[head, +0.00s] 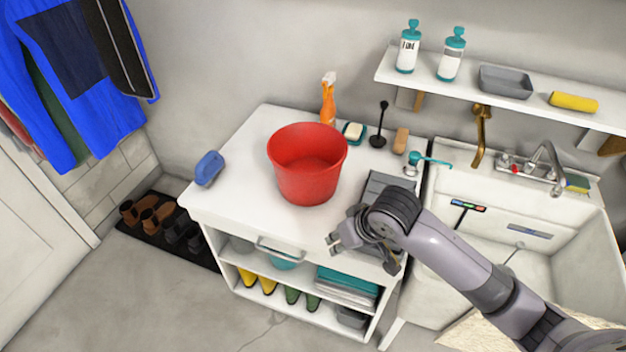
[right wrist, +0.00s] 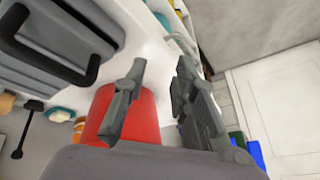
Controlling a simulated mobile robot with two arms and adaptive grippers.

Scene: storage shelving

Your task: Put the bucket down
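The red bucket (head: 306,182) stands upright on the white cabinet top (head: 235,205) in the head view, open side up and empty as far as I can see. No handle shows on it. My right gripper (head: 345,238) is near the cabinet's front edge, to the right of and nearer than the bucket, and apart from it. In the right wrist view its fingers (right wrist: 161,68) are spread with nothing between the tips, and part of the bucket (right wrist: 150,125) shows behind them. My left gripper is in neither view.
A grey toolbox-like case (head: 385,187) sits right of the bucket, partly behind my right arm. A blue sponge (head: 209,168), orange spray bottle (head: 328,103) and soap dish (head: 353,132) stand around it. The sink (head: 560,270) is at right. The front-left cabinet top is clear.

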